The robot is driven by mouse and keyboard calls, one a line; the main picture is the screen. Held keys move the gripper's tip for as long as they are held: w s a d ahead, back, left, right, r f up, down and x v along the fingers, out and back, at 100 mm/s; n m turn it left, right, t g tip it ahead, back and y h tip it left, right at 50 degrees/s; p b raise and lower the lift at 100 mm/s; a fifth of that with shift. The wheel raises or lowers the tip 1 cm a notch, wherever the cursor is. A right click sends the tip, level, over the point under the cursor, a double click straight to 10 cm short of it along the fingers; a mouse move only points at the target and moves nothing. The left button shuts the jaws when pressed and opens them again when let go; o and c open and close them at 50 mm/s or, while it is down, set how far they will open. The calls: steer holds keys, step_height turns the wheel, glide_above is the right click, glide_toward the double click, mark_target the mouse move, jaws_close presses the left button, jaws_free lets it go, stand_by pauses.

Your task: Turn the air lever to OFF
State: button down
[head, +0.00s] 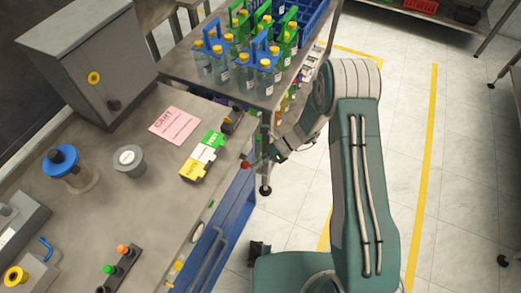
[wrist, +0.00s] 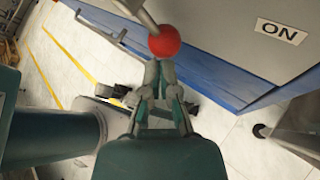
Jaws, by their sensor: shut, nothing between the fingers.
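The air lever shows in the wrist view as a grey rod (wrist: 143,15) with a red ball knob (wrist: 164,41) at its end. The rod runs from the top edge of the picture down to the knob. A white ON label (wrist: 281,31) is on the grey panel to the right of the knob. No OFF label shows. In the head view the red knob (head: 246,165) sits at the bench's right edge. My gripper (wrist: 159,67) is shut and empty, its fingertips right by the knob; I cannot tell whether they touch.
The bench (head: 110,210) holds a grey box (head: 95,60), a pink card (head: 174,125) and green, white and yellow blocks (head: 202,157). A cart (head: 195,80) with bottles in carriers stands behind.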

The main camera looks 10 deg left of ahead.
steer(key=s+m+g+y, duration=0.1)
steer(key=s+a+m+g+y, duration=0.1)
steer(key=g, duration=0.1)
steer(key=shift+s+f+y, duration=0.1)
steer(key=shift+s+y, duration=0.05)
steer(key=shift+y, duration=0.25)
steer(key=shift+s, duration=0.15)
stand_by(0.4)
steer(key=s+d+f+v, duration=0.1)
steer(key=v, duration=1.2)
steer(key=shift+f, duration=0.3)
steer(key=shift+s+d, duration=0.1)
steer(key=shift+s, duration=0.05)
